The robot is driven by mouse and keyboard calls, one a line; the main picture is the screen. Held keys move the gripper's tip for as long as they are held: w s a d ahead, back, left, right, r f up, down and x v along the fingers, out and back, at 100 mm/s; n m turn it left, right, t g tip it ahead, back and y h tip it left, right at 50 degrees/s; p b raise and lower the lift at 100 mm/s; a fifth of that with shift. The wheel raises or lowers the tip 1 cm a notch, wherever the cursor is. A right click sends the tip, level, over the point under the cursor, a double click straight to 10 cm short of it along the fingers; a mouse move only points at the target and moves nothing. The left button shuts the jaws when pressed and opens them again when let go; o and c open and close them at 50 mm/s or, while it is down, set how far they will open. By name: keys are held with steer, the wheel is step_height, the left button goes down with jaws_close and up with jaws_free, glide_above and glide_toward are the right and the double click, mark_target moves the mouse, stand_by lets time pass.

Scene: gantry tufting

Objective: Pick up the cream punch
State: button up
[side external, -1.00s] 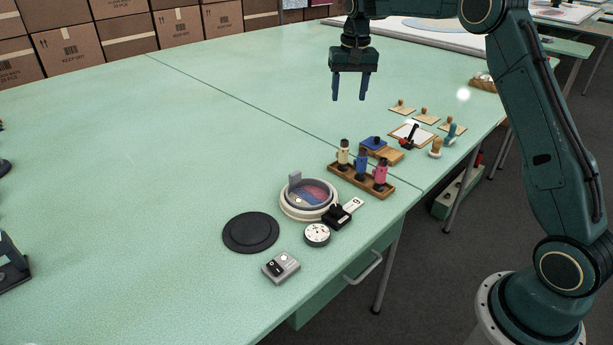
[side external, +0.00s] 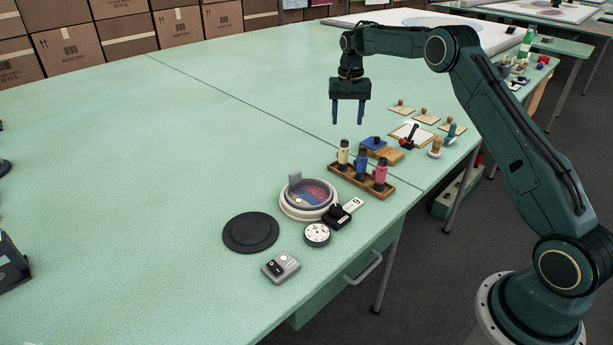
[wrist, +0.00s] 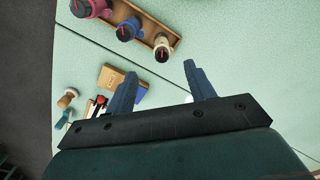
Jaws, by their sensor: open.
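The cream punch (side external: 343,151) stands upright at the left end of a wooden rack (side external: 374,189), beside a blue punch (side external: 361,164) and a pink punch (side external: 380,171). In the wrist view the cream punch (wrist: 163,45) is the rightmost of the three, with a dark top carrying a red mark. My gripper (side external: 348,122) is open and empty, pointing down above the table, above and behind the rack in the side view. In the wrist view my two fingers (wrist: 161,85) are spread apart, and the cream punch lies beyond their tips.
A round tray (side external: 308,198), a black disc (side external: 250,232), a dial (side external: 316,234) and a grey box (side external: 281,266) lie in front.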

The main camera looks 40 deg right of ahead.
mark_target(345, 141)
step_height(345, 141, down, 7)
steer(key=shift+r, duration=0.15)
steer(key=shift+w+d+f, duration=0.1)
steer(key=shift+w+f, duration=0.05)
steer(key=shift+f, duration=1.15)
steer(key=shift+w+f, duration=0.1)
steer(key=shift+f, duration=1.2)
steer(key=shift+c, duration=0.4)
steer(key=c, duration=1)
